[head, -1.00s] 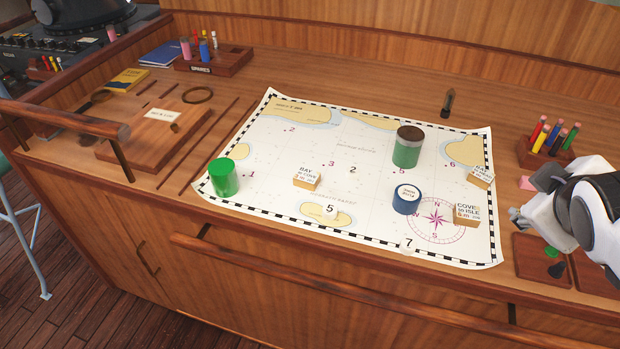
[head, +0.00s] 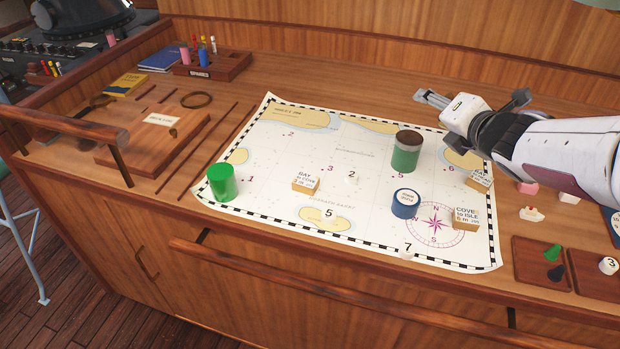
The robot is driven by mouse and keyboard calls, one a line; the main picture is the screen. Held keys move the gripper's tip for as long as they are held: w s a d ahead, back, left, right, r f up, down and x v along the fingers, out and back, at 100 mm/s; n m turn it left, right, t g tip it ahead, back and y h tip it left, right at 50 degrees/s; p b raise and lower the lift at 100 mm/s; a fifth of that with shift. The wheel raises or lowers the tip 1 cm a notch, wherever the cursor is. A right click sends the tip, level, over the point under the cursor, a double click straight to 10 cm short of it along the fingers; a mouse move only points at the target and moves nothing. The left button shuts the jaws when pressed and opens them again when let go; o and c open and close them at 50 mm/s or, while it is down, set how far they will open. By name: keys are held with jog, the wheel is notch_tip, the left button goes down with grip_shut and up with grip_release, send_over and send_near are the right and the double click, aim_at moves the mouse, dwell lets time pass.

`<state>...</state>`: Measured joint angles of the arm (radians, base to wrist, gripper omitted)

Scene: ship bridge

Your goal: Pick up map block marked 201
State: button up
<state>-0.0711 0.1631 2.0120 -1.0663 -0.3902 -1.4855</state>
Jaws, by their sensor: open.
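Three wooden blocks with white printed tops sit on the chart (head: 270,190). One block (head: 305,182), left of the chart's middle, reads "BAY to COVE" with a small 3. A second block (head: 465,219), at the lower right, reads "COVE to ISLE" with a 6. A third block (head: 479,180) is at the right edge, partly behind my arm; its print is too small to read. I can make out no 201 on any block. My gripper (head: 434,100) is open and empty above the chart's upper right edge, pointing left, apart from the blocks.
A green cylinder (head: 222,182), a green jar with a dark top (head: 406,152) and a blue round container (head: 405,203) stand on the chart. Small numbered pieces lie among them. Brown trays (head: 541,262) are at the lower right. A wooden case (head: 150,140) lies left.

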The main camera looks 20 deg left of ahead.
jog(key=w+a+f+n+g+y, duration=0.1)
jog(key=a+f+n+g+y, duration=0.1)
jog(key=a+f+n+y, duration=0.3)
jog(key=n+g+y, duration=0.3)
jog(key=n+g, duration=0.6)
jog(key=n, duration=0.6)
send_near(308, 180)
jog(key=shift+w+a+r, duration=0.15)
jog(key=shift+a+r, duration=0.1)
jog(key=shift+a, duration=0.3)
jog(key=shift+s+a+f+n, duration=0.1)
jog(key=shift+s+f+n, duration=0.15)
jog(key=shift+s+n, duration=0.15)
jog(key=shift+w, duration=0.1)
jog(key=shift+x, duration=1.3)
jog(key=shift+w+x, duration=0.15)
jog(key=shift+x, duration=1.15)
jog(key=shift+w+x, duration=0.1)
jog(key=shift+x, duration=1.2)
